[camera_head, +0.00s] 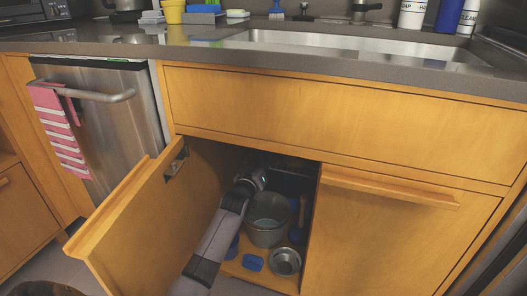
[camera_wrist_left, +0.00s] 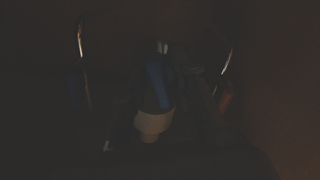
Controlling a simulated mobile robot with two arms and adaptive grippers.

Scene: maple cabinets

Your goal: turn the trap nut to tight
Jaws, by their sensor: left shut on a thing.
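My left arm reaches through the open door into the dark sink cabinet (camera_head: 205,150). My left gripper (camera_head: 264,176) is deep inside, above and behind a grey pot. In the very dark left wrist view, a pale rounded piece (camera_wrist_left: 153,122) with a blue part (camera_wrist_left: 157,84) above it lies between the dim fingers. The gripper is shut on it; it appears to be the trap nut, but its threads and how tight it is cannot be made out. My right gripper is not in view.
The grey pot (camera_head: 267,222), a blue item (camera_head: 252,262) and a small metal pan (camera_head: 285,262) stand on the cabinet floor below my arm. The open door (camera_head: 125,225) is at the left, the closed door (camera_head: 385,235) at the right. The sink (camera_head: 350,52) is above.

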